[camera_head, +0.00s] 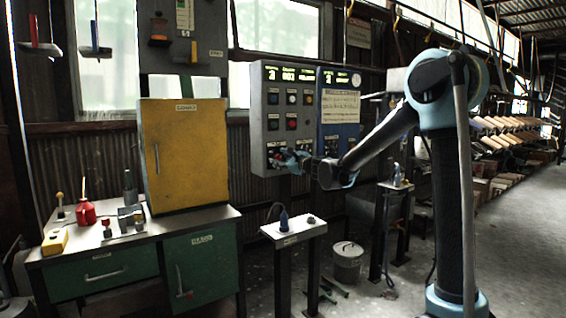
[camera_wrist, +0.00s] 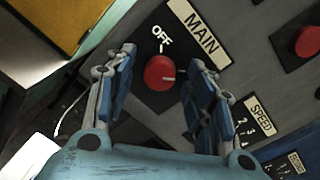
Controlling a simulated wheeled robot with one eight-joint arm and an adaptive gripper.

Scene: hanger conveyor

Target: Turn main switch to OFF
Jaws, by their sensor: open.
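The main switch is a round red knob (camera_wrist: 159,73) on a dark plate, with a MAIN label (camera_wrist: 199,34) beside it and a small OFF mark (camera_wrist: 161,37) just above it in the wrist view. A pale line on the knob's face points right in that view, not toward the OFF mark. My gripper (camera_wrist: 157,76) is open, with one blue finger on each side of the knob; I cannot tell whether either finger touches it. In the head view my gripper (camera_head: 290,157) is at the lower left of the grey control panel (camera_head: 281,149) and hides the knob there.
Another red button (camera_wrist: 308,41) and a SPEED dial label (camera_wrist: 259,115) lie right of the switch. A yellow cabinet (camera_head: 184,150) stands on a green workbench left of the panel. A small stand (camera_head: 293,231) is below the gripper, with a bucket (camera_head: 347,262) on the floor nearby.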

